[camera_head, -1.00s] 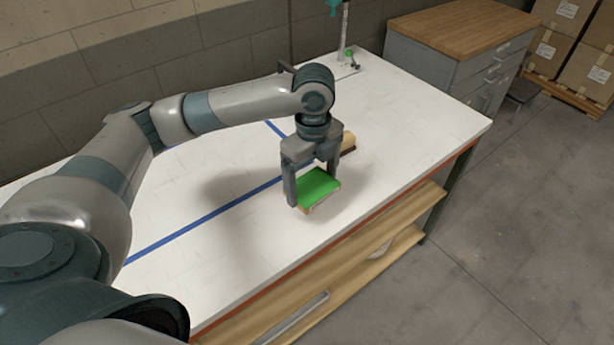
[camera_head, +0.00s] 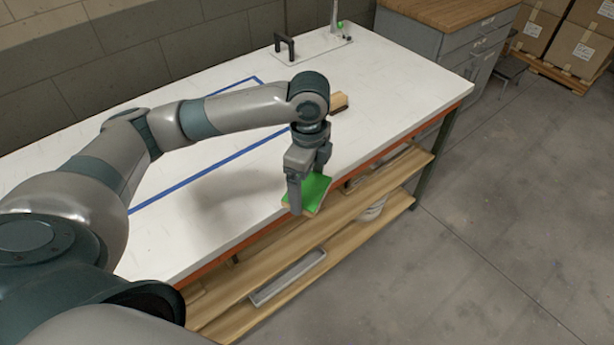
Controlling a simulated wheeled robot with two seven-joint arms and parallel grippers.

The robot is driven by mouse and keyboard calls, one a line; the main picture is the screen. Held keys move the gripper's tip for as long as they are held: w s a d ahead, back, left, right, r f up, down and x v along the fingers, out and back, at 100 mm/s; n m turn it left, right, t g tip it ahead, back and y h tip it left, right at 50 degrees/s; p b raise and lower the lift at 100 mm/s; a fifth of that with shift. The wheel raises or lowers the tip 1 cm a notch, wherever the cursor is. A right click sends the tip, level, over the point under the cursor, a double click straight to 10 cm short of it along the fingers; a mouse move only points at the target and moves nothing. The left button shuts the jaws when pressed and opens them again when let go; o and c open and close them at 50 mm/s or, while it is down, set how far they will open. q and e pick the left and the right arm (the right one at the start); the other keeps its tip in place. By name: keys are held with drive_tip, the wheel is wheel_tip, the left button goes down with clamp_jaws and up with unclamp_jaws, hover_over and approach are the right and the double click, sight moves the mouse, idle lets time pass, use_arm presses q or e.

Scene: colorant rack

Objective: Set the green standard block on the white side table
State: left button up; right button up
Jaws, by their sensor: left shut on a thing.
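The green standard block (camera_head: 315,191) has a bright green top and light wood-coloured sides. My left gripper (camera_head: 307,196) is shut on it and holds it tilted near the front edge of the white-topped table (camera_head: 215,225). Part of the block is hidden behind the near finger. How high it hangs above the table is hard to tell. My right gripper is not in view.
A brush-like wooden thing (camera_head: 339,102) lies behind my left wrist. Blue tape (camera_head: 200,175) marks the table top. A black handle (camera_head: 285,47) and a stand are at the back. Wooden shelves (camera_head: 400,170) run below. A grey cabinet (camera_head: 450,45) stands at the back right.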

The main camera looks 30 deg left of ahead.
sight(308, 215)
use_arm(q)
drive_tip(key=shift+s+d+f+n, duration=0.2)
drive_tip(key=shift+s+f+n, duration=0.1)
drive_tip(key=shift+f+n, duration=0.1)
drive_tip(key=s+f+n, duration=0.1)
drive_tip(key=n, duration=0.1)
drive_tip(key=s+d+f+n, duration=0.1)
drive_tip(key=f+n, duration=0.1)
drive_tip(key=n, duration=0.1)
drive_tip(key=s+d+f+n+b, duration=0.1)
drive_tip(key=s+f+n, duration=0.1)
drive_tip(key=shift+s+d, duration=0.1)
drive_tip(key=shift+d, duration=0.1)
drive_tip(key=s+d+f+n, duration=0.2)
drive_tip(key=s+f+n, duration=0.2)
drive_tip(key=n, duration=0.5)
drive_tip(key=shift+s+f+b, duration=0.2)
drive_tip(key=shift+s+b, duration=0.05)
drive_tip(key=shift+b, duration=0.05)
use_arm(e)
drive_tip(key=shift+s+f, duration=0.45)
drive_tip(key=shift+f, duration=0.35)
use_arm(q)
drive_tip(key=shift+d, duration=0.1)
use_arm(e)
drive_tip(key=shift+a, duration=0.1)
